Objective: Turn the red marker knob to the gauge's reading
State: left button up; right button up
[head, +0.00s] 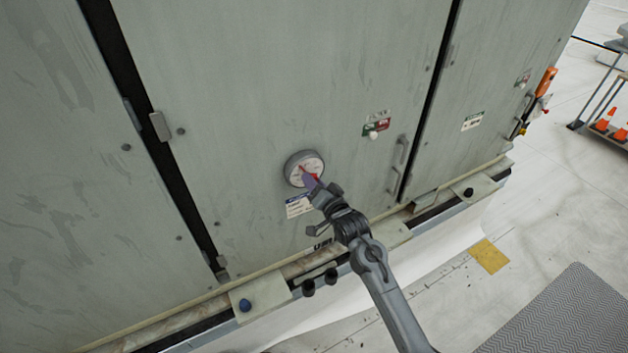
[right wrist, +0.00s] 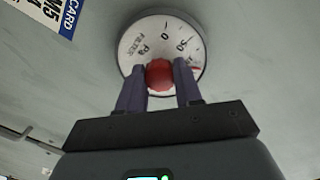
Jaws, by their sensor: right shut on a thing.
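The round gauge (head: 304,163) with a white dial and grey rim is on the cabinet's middle door. It also shows in the right wrist view (right wrist: 140,32), where its face appears turned, with printed numbers and "Pa". The red marker knob (right wrist: 160,74) is at the dial's lower middle. My right gripper (right wrist: 161,90) is shut on the red knob, one finger on each side. In the head view the right gripper (head: 311,182) reaches the gauge from below right and covers part of the dial. The gauge's needle is hard to make out. My left gripper is not in view.
A white label with a blue band (head: 298,206) is just below the gauge. A base rail with brackets (head: 262,297) runs below the doors. Orange cones (head: 602,125) stand far right.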

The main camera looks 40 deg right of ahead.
jog(key=shift+m, duration=0.4)
jog(key=o, duration=1)
jog(key=shift+o, duration=0.2)
jog(key=b+v, duration=0.2)
jog(key=v, duration=0.8)
jog(key=shift+s, duration=0.4)
